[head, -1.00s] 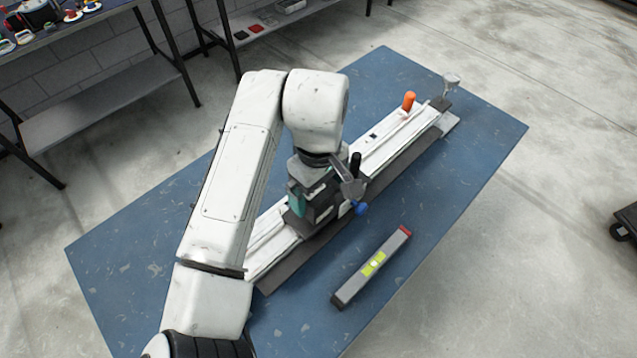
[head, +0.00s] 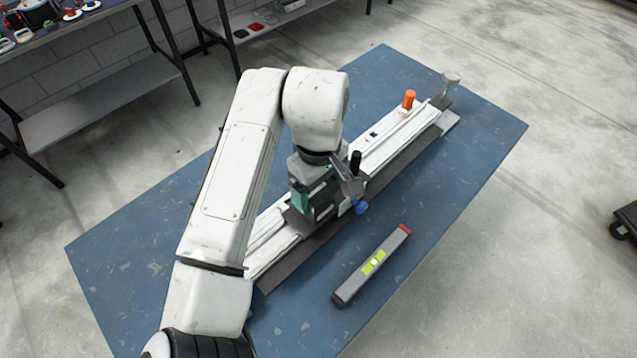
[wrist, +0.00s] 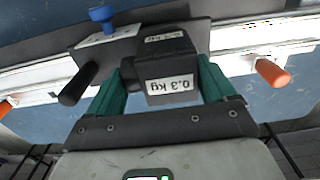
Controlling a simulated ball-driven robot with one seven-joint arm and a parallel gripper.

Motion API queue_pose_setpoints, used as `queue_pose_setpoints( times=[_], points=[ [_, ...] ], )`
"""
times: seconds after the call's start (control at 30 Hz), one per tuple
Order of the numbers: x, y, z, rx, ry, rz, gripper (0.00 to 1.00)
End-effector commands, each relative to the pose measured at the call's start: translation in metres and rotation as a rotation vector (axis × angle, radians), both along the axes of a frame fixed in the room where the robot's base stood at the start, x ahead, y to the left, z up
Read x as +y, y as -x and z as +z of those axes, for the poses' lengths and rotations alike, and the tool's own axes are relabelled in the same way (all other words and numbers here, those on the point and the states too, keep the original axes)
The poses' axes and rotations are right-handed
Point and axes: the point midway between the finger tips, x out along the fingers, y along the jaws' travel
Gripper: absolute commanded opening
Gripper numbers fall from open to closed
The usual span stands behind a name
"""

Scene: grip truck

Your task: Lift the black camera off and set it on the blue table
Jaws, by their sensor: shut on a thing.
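The black camera (wrist: 170,72) is a dark block with white "0.3 kg" labels in the wrist view. My gripper (wrist: 163,68) has its green fingers on both sides of it and is shut on it. In the head view my gripper (head: 318,192) is over the middle of the rail, with the camera (head: 324,206) mostly hidden by my wrist. The camera is at the dark carriage plate (wrist: 192,34); I cannot tell whether it still touches it. The blue table (head: 430,215) lies under the rail.
The white slider rail (head: 385,140) crosses the table diagonally, with an orange knob (head: 408,99). A blue knob (wrist: 101,14) and a black handle (wrist: 78,84) are close to the camera. A spirit level (head: 371,265) lies in front. Bare table is at the right and far left.

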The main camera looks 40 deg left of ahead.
Motion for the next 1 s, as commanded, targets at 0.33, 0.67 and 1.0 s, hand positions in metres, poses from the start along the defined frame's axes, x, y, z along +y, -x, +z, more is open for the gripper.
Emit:
queue_pose_setpoints(
  times=[0.33, 0.67, 1.0],
  points=[
    [0.000, 0.000, 0.004, -0.001, -0.001, 0.000, 0.59],
    [0.000, 0.000, 0.009, -0.001, -0.001, 0.000, 0.59],
    [0.000, 0.000, 0.015, -0.001, 0.000, 0.000, 0.59]
  ],
)
